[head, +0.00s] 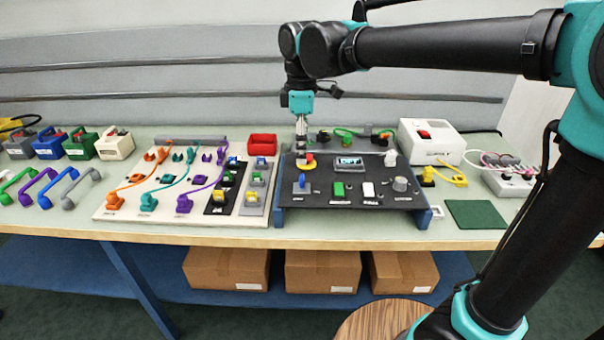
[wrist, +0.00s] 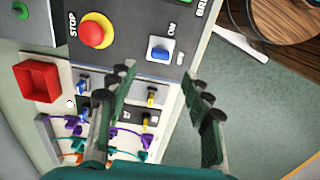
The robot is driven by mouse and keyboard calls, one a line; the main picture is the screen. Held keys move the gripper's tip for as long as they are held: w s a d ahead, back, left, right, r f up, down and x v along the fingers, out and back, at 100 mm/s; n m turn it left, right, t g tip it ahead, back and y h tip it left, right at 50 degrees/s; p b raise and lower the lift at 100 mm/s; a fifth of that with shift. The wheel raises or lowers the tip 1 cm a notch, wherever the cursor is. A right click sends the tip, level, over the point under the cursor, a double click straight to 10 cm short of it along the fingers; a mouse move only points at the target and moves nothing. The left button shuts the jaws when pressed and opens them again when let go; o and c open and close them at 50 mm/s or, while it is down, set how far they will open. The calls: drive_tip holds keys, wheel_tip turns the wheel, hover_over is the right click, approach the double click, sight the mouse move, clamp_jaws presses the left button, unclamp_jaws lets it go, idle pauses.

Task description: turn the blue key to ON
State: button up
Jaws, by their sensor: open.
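The blue key (wrist: 160,50) sits on a small white plate on the dark control panel. ON and OFF labels stand beside it in the wrist view; which label it points to I cannot tell. In the head view the blue key (head: 302,183) is at the panel's left side. My gripper (wrist: 160,83) is open and empty, its fingers apart, with the key beyond the gap between their tips. In the head view my gripper (head: 301,137) hangs above the panel's back left, behind the key and apart from it.
A red STOP button (wrist: 97,30) on a yellow ring is beside the key. The panel (head: 345,200) also carries a green switch (head: 338,189), a white switch (head: 368,190) and a grey knob (head: 400,184). A cable board (head: 130,205) and a red bin (head: 262,144) lie left.

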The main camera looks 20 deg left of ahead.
sight(302, 176)
wheel_tip(302, 176, down, 8)
drive_tip(key=shift+f, duration=0.15)
drive_tip(key=shift+c, duration=0.6)
clamp_jaws()
drive_tip(key=shift+m, duration=0.4)
drive_tip(key=m, duration=0.5)
drive_tip(key=shift+m, duration=0.3)
drive_tip(key=m, duration=0.5)
drive_tip(key=shift+m, duration=0.3)
